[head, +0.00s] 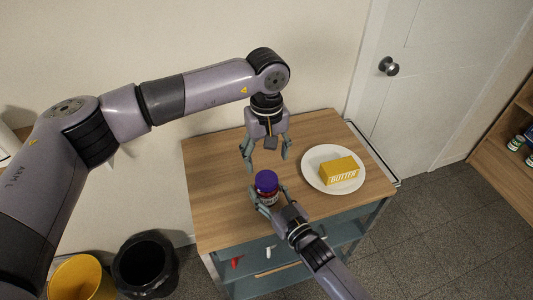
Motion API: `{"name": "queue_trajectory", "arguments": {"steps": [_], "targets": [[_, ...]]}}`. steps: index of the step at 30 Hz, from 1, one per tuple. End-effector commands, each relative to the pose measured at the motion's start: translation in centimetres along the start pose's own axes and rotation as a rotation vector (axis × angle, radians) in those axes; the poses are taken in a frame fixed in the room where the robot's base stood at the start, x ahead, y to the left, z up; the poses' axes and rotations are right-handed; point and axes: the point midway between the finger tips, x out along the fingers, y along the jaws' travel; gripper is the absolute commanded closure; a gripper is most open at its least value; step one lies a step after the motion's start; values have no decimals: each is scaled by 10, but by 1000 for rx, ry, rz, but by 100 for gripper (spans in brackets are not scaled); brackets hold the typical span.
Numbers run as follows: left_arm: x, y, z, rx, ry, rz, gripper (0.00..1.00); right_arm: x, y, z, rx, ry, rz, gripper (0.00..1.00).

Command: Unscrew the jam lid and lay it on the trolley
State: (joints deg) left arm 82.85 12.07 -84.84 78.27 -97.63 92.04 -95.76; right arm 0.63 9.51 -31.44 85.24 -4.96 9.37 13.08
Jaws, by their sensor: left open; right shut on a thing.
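The jam jar (268,197) stands on the wooden top of the trolley (215,185), near its front edge. Its purple lid (266,180) is on top of the jar. My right gripper (268,200) comes from the lower right and is shut on the jar, its fingers at the jar's sides below the lid. My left gripper (266,158) points down behind and above the jar. It is open and empty, its fingers apart from the lid. The far side of the jar is hidden.
A white plate (312,179) with a yellow butter block (340,171) sits right of the jar. The trolley's left part is clear. A black bin (146,264) and a yellow bucket (80,277) stand on the floor at left. A door (420,80) is behind at right.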

Motion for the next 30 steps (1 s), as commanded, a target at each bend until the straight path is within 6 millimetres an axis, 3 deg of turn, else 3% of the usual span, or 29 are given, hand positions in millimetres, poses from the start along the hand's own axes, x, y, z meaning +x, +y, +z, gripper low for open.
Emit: {"name": "queue_trajectory", "arguments": {"steps": [15,28,30], "targets": [[69,-1,0,9,-2,-3,34,0,0,0,-1,-1,0,100],[79,0,0,8,-1,-1,34,0,0,0,-1,-1,0,100],[79,0,0,8,-1,-1,39,0,0,0,-1,-1,0,100]]}}
